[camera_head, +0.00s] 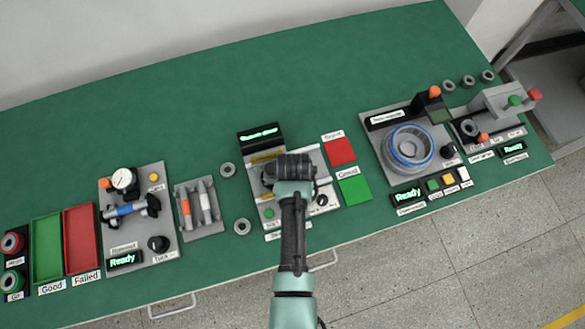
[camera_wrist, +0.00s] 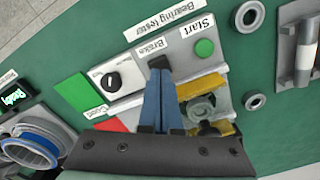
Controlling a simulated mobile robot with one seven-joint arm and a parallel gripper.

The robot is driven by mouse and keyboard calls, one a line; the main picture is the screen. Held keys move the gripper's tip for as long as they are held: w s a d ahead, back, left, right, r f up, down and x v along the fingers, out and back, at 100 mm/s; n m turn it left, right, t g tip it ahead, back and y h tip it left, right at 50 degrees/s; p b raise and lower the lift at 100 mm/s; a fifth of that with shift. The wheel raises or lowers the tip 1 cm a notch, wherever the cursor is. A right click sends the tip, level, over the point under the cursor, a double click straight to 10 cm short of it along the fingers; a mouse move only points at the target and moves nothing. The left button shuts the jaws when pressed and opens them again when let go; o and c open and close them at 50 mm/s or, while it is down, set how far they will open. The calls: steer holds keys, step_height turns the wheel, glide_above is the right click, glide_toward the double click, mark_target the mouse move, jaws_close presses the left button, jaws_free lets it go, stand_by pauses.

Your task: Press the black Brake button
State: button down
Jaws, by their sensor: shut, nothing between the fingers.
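The bearing tester is a grey panel (camera_wrist: 130,100) in the middle of the green bench, and it also shows in the head view (camera_head: 258,189). Its "Brake" label (camera_wrist: 150,46) is readable in the wrist view. My gripper (camera_wrist: 160,78) is shut and empty, its two blue fingers together and pointing at the spot just below that label. A small black shape (camera_wrist: 158,62) shows at the fingertips, and I cannot tell button from fingertip there, nor whether they touch. In the head view my wrist (camera_head: 292,170) covers the middle of the tester and hides the fingertips.
The green Start button (camera_wrist: 204,47) and a black rotary knob (camera_wrist: 112,80) flank the Brake spot. Red (camera_head: 341,151) and green (camera_head: 354,189) pads lie right of the tester. Loose rings (camera_head: 242,226) lie to its left. The bench behind is clear.

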step_height(320, 180, up, 12)
steer(key=p, duration=1.1)
steer(key=shift+w, duration=0.1)
steer(key=w+r+t+b, duration=0.5)
steer(key=w+r+t, duration=0.3)
steer(key=w+r, duration=0.75)
steer(key=w+r+n+t+b, duration=0.1)
steer(key=w+r+t+b, duration=0.45)
steer(key=r, duration=1.05)
steer(key=s+r+n+t+b, duration=0.2)
steer(key=r+t, duration=0.5)
steer(key=r, duration=1.2)
steer(key=s+r+t+b, duration=0.2)
steer(key=s+r+t, duration=0.5)
steer(key=s+r, duration=0.6)
steer(key=shift+s+r+m+b, duration=0.2)
steer(key=shift+s+m+b, duration=0.15)
steer(key=shift+s, duration=0.8)
